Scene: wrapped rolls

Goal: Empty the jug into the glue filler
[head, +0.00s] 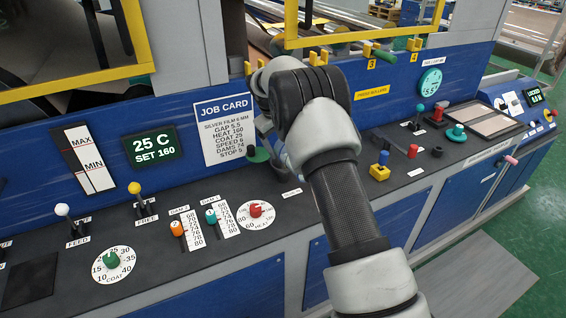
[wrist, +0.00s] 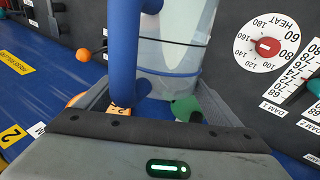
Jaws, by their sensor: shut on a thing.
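In the wrist view, the jug (wrist: 172,50) is a clear, pale vessel with a dark line around it and a blue band at its lower edge. Its thick blue handle (wrist: 124,45) runs down between the jaws. My gripper (wrist: 140,92) is shut on the handle. A green piece (wrist: 186,106) shows just beyond the jug. In the head view, a green round piece (head: 258,155) sits on the console below the job card, perhaps the glue filler's lid. My arm hides my gripper and most of the jug there.
The console (head: 150,268) carries a red heat dial (head: 256,210), orange and teal dam sliders, a coat dial (head: 111,259) and levers. The job card (head: 224,130) and yellow guard rails are behind.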

